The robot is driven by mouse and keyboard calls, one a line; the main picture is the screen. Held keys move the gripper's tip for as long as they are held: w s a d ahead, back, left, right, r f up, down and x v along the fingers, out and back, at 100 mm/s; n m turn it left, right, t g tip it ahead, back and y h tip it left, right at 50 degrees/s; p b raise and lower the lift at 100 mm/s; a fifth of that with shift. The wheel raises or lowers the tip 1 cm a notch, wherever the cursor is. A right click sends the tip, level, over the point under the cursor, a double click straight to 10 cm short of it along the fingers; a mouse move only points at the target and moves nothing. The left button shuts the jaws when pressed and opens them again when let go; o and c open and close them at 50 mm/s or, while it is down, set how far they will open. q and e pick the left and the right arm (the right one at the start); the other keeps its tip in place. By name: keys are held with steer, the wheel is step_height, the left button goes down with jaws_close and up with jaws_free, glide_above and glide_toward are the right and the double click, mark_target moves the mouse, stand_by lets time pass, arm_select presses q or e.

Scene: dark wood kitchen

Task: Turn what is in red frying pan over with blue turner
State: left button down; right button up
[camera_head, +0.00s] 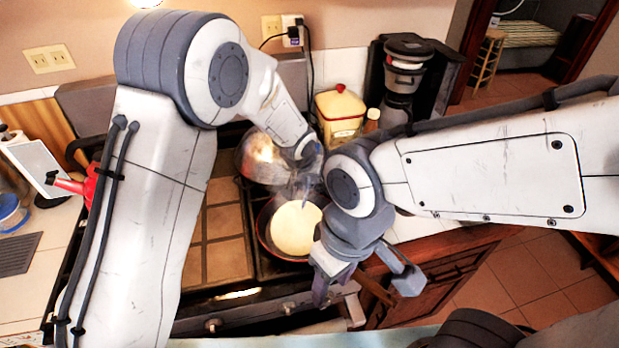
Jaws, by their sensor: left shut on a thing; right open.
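The red frying pan (264,238) sits on the stove at the middle of the head view. A pale round pancake-like food (294,228) lies flat in it. My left gripper (306,182) is above the pan's far side, pointing down and shut on a thin bluish thing that looks like the blue turner. The turner is mostly hidden by the gripper and blurred by a steam-like haze, so I cannot tell whether it touches the food. My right gripper (364,284) is open and empty, in front and to the right of the pan. My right wrist covers the pan's right side.
A shiny metal pot or lid (260,158) is behind the pan. A yellow canister (340,115) and a black coffee maker (403,75) stand behind on the right counter. A tiled griddle area (218,238) is left of the pan. Open floor (530,275) is at right.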

mark_target(309, 179)
arm_select(q)
steer(key=shift+w+r+p, duration=0.1)
steer(key=shift+r+p, duration=0.5)
steer(key=shift+r, duration=0.05)
step_height(309, 179, up, 8)
steer(key=w+p, duration=0.1)
steer(key=p, duration=0.6)
steer(key=shift+d, duration=0.2)
steer(key=shift+a, duration=0.1)
